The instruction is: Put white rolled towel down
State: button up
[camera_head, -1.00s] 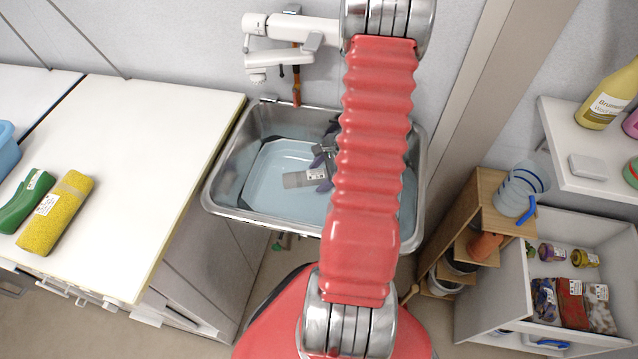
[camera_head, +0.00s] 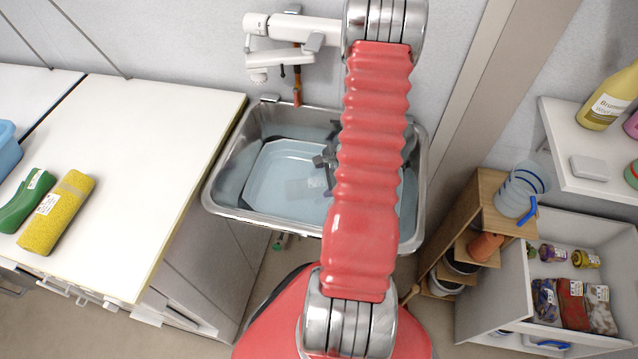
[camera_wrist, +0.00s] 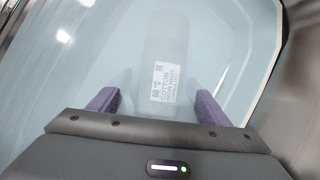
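The white rolled towel (camera_head: 302,188) looks grey and faint under the bluish water in the metal sink basin (camera_head: 225,195). In the wrist view the towel (camera_wrist: 168,35) lies lengthwise, its white printed label (camera_wrist: 166,82) facing up. My gripper (camera_wrist: 157,105) is open, its two purple fingers wide apart on either side of the towel's near end, with clear gaps to both sides. In the head view my gripper (camera_head: 326,164) is over the basin, partly hidden by my red arm.
A white counter (camera_head: 150,130) to the left holds a yellow roll (camera_head: 58,212) and a green item (camera_head: 24,200). A white tap (camera_head: 285,28) is above the basin. On the right are a wooden stand (camera_head: 487,190) and an open drawer (camera_head: 507,300).

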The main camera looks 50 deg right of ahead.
jog(key=shift+o, duration=0.8)
jog(key=shift+r, duration=0.1)
jog(key=shift+r, duration=0.2)
jog(key=v, duration=1.1)
jog(key=shift+s+r, duration=0.2)
jog(key=shift+r, duration=0.05)
